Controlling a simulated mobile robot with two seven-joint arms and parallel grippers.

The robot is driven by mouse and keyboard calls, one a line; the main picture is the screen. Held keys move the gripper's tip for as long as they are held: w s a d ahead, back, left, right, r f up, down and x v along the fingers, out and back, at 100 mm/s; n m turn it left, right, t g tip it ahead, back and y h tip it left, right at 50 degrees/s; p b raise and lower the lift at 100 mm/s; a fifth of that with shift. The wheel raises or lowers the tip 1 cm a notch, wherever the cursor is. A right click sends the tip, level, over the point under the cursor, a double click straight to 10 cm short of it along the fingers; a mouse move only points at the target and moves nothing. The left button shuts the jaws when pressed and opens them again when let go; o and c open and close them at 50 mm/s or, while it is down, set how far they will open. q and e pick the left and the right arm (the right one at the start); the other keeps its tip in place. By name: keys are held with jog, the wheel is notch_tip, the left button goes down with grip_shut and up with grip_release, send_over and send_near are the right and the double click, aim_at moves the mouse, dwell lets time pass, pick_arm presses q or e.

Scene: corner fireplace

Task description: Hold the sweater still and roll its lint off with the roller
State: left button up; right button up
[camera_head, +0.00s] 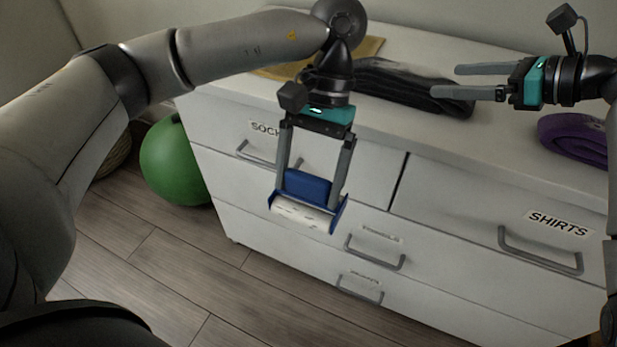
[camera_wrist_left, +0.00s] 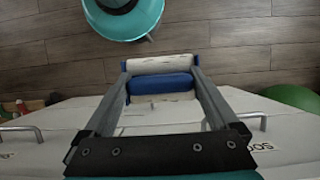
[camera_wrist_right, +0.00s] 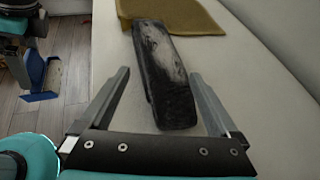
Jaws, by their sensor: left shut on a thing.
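My left gripper (camera_head: 308,180) is shut on the blue handle of the lint roller (camera_head: 303,213), which hangs in front of the dresser's drawers. The roller's white cylinder faces down and shows dark specks; it also fills the middle of the left wrist view (camera_wrist_left: 160,84). A folded black sweater (camera_head: 415,88) lies on the dresser top, with a greyish patch of lint on it in the right wrist view (camera_wrist_right: 160,55). My right gripper (camera_head: 445,84) is open and empty at the near end of the sweater, its fingers to either side and apart from it.
The white dresser (camera_head: 480,160) has handled drawers labelled for socks and shirts. A mustard folded cloth (camera_head: 368,47) lies behind the sweater, a purple rolled cloth (camera_head: 575,135) to the right. A green ball (camera_head: 172,165) is on the floor. A teal round object (camera_wrist_left: 122,18) shows below.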

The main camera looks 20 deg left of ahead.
aim_at(441, 106)
jog(key=shift+o, duration=0.5)
jog(key=shift+g+h, duration=0.4)
jog(key=shift+g, duration=0.1)
jog(key=f, duration=0.1)
jog(key=s+f, duration=0.1)
jog(key=f, duration=0.2)
jog(key=shift+s+a+f, duration=0.15)
jog(key=shift+a, duration=0.1)
pick_arm(q)
jog(key=r+p, duration=0.4)
jog(key=p, duration=0.1)
jog(key=shift+w+a+r, duration=0.15)
jog(key=shift+w+r, duration=0.1)
jog(key=shift+r, duration=0.15)
pick_arm(e)
jog(key=r, duration=0.4)
jog(key=shift+w+a+r, duration=0.1)
jog(key=shift+w+r, duration=0.25)
jog(key=shift+r, duration=0.05)
pick_arm(q)
jog(key=shift+s, duration=0.1)
pick_arm(e)
jog(key=shift+r, duration=0.1)
